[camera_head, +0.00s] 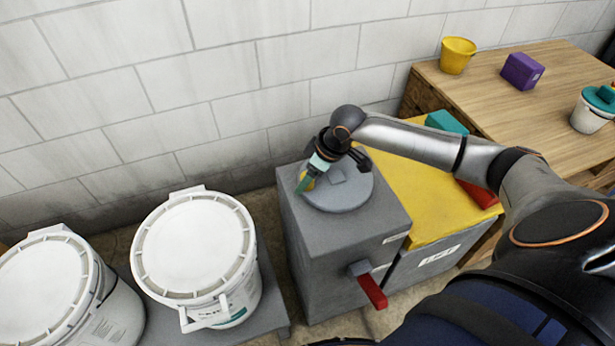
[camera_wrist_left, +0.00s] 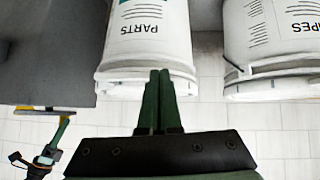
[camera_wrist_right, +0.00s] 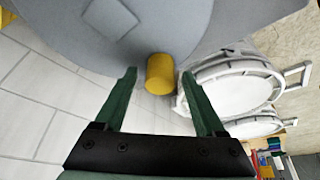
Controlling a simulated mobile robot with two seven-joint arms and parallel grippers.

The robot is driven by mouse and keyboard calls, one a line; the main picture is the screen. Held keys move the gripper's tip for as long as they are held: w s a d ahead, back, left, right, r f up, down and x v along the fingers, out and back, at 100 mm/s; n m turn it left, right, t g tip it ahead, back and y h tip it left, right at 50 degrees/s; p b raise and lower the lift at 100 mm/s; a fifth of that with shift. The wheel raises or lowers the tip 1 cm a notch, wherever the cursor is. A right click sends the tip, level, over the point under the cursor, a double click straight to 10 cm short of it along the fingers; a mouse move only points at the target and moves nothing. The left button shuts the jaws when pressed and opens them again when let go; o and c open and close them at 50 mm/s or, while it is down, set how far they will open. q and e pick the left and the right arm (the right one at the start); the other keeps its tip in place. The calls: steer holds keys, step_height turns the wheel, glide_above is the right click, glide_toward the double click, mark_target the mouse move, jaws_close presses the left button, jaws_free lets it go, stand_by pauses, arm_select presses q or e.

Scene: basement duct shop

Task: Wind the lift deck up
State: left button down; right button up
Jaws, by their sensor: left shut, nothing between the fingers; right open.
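A grey box (camera_head: 335,250) carries a round grey wheel (camera_head: 345,190) on top, with a yellow knob (camera_head: 308,181) near its left edge. The knob also shows in the right wrist view (camera_wrist_right: 160,73). My right gripper (camera_head: 312,174) is open at the knob. In the right wrist view its fingertips (camera_wrist_right: 159,80) stand on either side of the knob, with gaps showing. A yellow deck (camera_head: 405,195) lies right of the box. A red-handled lever (camera_head: 373,291) sticks out of the box's front. My left gripper (camera_wrist_left: 159,78) is shut and empty, outside the head view.
Two white lidded buckets (camera_head: 195,250) (camera_head: 45,290) stand left of the box; one reads PARTS in the left wrist view (camera_wrist_left: 148,30). A teal block (camera_head: 446,122) and a red block (camera_head: 478,193) are at the deck. A wooden table (camera_head: 490,100) stands behind right.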

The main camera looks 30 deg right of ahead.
jaws_close()
stand_by(0.7)
stand_by(0.8)
